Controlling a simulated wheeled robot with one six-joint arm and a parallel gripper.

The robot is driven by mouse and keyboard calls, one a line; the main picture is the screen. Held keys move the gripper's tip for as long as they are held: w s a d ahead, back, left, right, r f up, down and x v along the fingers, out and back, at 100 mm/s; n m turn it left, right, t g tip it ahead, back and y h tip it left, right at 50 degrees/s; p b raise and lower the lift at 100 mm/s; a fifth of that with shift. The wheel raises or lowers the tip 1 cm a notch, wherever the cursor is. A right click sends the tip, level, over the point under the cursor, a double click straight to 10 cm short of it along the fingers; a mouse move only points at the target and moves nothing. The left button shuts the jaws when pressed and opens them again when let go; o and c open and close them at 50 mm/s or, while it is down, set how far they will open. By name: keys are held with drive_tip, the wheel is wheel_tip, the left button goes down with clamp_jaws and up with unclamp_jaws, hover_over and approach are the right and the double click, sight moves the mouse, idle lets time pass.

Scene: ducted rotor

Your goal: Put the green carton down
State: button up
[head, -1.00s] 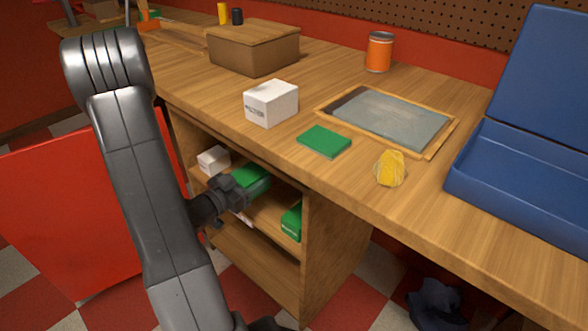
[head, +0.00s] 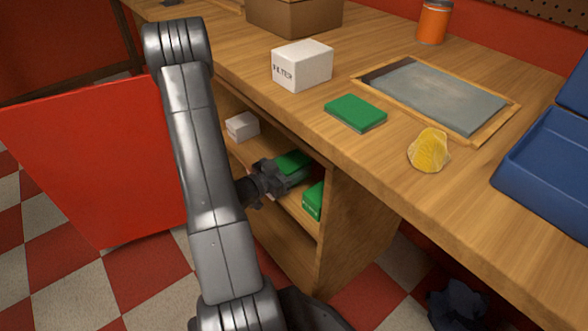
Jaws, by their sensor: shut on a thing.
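A green carton (head: 294,163) is in the grip of my gripper (head: 284,175), inside the open cupboard under the bench. My gripper is shut on it, and the jaws hide part of it. I cannot tell whether the carton touches the shelf (head: 296,208) below it. A second green carton (head: 314,200) stands on that shelf, to the right of my gripper. A small white box (head: 242,126) sits on the shelf further back on the left.
On the wooden bench top are a white filter box (head: 302,65), a flat green box (head: 355,113), a yellow crumpled thing (head: 429,150), a framed slate (head: 440,95), an orange can (head: 433,22) and a blue case (head: 550,160). A red door (head: 90,160) stands open at left.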

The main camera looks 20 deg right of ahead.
drive_tip(key=shift+f, duration=0.2)
drive_tip(key=o, duration=0.7)
drive_tip(key=shift+f, duration=0.25)
drive_tip(key=shift+c, duration=0.2)
drive_tip(key=o, duration=0.4)
drive_tip(key=shift+o, duration=0.2)
drive_tip(key=shift+r, duration=0.15)
drive_tip(key=shift+r, duration=0.2)
drive_tip(key=p+v, duration=0.2)
drive_tip(key=v, duration=1)
drive_tip(key=shift+f, duration=0.15)
